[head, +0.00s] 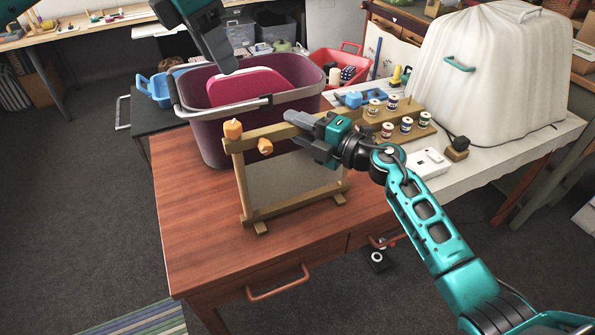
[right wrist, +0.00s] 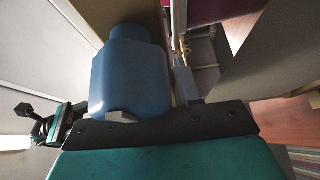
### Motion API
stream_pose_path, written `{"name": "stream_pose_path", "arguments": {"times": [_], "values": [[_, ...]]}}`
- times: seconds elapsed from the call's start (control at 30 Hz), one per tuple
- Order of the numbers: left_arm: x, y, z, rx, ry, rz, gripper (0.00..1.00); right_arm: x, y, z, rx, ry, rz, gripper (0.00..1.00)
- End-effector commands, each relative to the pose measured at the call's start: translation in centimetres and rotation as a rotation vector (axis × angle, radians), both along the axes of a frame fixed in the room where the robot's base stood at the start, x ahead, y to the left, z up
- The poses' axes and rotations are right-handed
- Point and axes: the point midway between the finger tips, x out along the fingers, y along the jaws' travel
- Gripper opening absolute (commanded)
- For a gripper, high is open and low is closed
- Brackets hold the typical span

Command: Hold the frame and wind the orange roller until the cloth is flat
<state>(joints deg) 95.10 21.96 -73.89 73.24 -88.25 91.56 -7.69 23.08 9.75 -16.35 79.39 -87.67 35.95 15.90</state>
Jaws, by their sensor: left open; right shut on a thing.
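The wooden frame (head: 292,202) stands upright on the red-brown table, on small feet. A greyish cloth (head: 280,180) spans its inside; I cannot tell whether it is fully flat. The orange roller knob (head: 232,129) sits at the frame's upper left corner, with a second orange piece (head: 265,146) just right of it.
A purple basket (head: 192,127) with a magenta item stands right behind the frame. A wooden spool rack (head: 425,130), a white box (head: 428,163) and a large white cover (head: 490,85) lie to the right. The table's front left (head: 190,235) is clear.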

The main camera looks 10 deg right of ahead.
Motion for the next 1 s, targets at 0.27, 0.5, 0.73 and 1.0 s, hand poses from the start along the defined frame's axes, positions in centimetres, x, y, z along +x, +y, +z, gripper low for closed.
{"name": "stream_pose_path", "arguments": {"times": [0.27, 0.5, 0.73, 1.0], "values": [[0.0, 0.0, -0.1, 0.000, 0.000, 0.000, 0.51, -0.1, 0.0, -0.3, -0.002, 0.005, 0.001, 0.07], [0.0, 0.0, 0.1, 0.000, 0.000, 0.000, 0.51, -0.1, 0.0, -0.3, -0.002, 0.005, 0.001, 0.07], [-0.3, 0.6, 2.1, -0.001, -0.001, 0.001, 0.51, -0.1, 0.0, -0.3, -0.002, 0.005, 0.001, 0.07], [-0.7, 1.3, 4.7, 0.000, -0.001, 0.000, 0.51, -0.1, 0.0, -0.3, -0.002, 0.005, 0.001, 0.07]]}}
